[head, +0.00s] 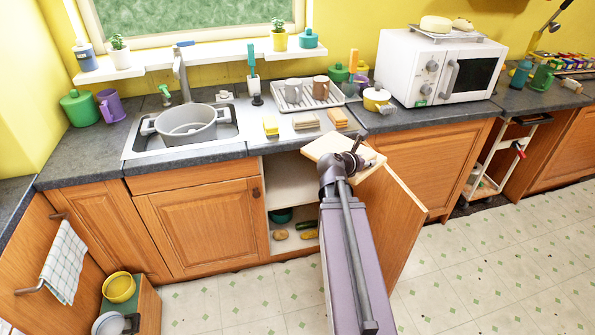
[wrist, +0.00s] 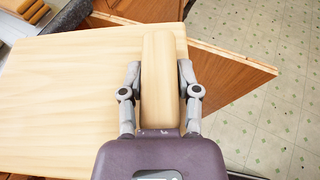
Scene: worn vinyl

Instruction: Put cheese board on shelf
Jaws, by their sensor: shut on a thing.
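The cheese board (head: 325,147) is a flat pale wooden board, held in front of the counter above the open cabinet. It fills much of the left of the wrist view (wrist: 60,85). My gripper (wrist: 160,75) is shut on a light wooden raised block or handle (wrist: 160,100) of the board, one finger on each side. In the head view my gripper (head: 347,162) is at the board's right part. The open cabinet's shelf (head: 290,190) is pale and lies below and left of the board. My arm and the board hide part of the cabinet's inside.
The open cabinet door (head: 395,225) stands out to the right of my arm. The counter holds a sink (head: 190,125), a dish rack (head: 305,96), small wooden stacks (head: 305,121) and a microwave (head: 440,68).

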